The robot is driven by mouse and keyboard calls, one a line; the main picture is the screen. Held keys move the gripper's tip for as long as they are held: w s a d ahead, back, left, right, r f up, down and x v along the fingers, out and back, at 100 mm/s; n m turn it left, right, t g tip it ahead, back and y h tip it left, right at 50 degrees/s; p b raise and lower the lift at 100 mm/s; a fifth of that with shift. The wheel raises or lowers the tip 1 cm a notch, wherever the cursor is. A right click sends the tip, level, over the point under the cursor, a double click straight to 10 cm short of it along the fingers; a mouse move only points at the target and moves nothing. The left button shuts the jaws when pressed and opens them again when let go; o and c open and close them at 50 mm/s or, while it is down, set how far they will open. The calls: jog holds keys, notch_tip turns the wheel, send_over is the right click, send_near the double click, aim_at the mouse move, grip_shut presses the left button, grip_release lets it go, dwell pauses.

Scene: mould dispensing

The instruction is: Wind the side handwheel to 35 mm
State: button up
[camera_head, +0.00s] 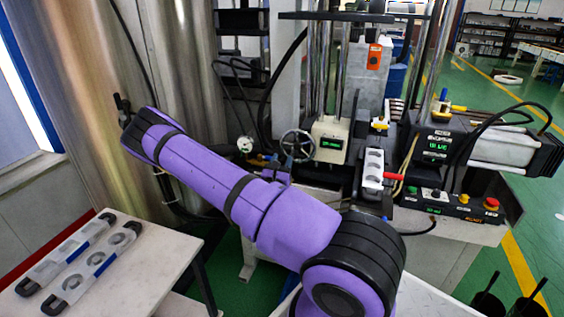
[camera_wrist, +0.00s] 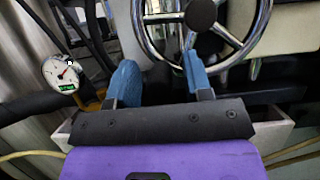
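The side handwheel (camera_wrist: 256,38) fills the top of the wrist view, a chrome rim with spokes and a dark round hub; its upper part is cut off. In the head view the handwheel (camera_head: 297,145) stands on the left side of a cream box with a green digital readout (camera_head: 331,143), too small to read. My gripper (camera_wrist: 158,62) has two blue fingers set well apart, just below the rim's lower left. The right fingertip overlaps the lower rim in the picture; I cannot tell whether it touches.
A dial gauge (camera_wrist: 62,74) with a small green display is left of my gripper, also in the head view (camera_head: 245,144). A white mould tray (camera_head: 373,168) and a button panel (camera_head: 460,204) are to the right. A table (camera_head: 160,262) with moulds is at lower left.

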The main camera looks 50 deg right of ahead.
jog(key=v, duration=1)
jog(key=shift+a+f, duration=0.2)
jog(key=shift+a, duration=0.15)
jog(key=shift+s, duration=0.15)
jog(key=s+a+r+m+g+y, duration=0.3)
jog(key=s+r+m+g+y, duration=0.1)
jog(key=r+m+g, duration=0.45)
jog(key=s+a+r+m+g+y, duration=0.4)
jog(key=r+m+g, duration=0.3)
jog(key=r+m, duration=0.3)
jog(key=s+a+r+m+t+y, duration=0.2)
jog(key=s+a+r+t+y, duration=0.4)
jog(key=a+r, duration=0.3)
jog(key=s+a+r+m+t+y, duration=0.2)
jog(key=s+a+r+t+y, duration=0.4)
jog(key=a+r, duration=0.4)
jog(key=shift+s+r+y, duration=0.3)
jog(key=shift+s+r, duration=0.1)
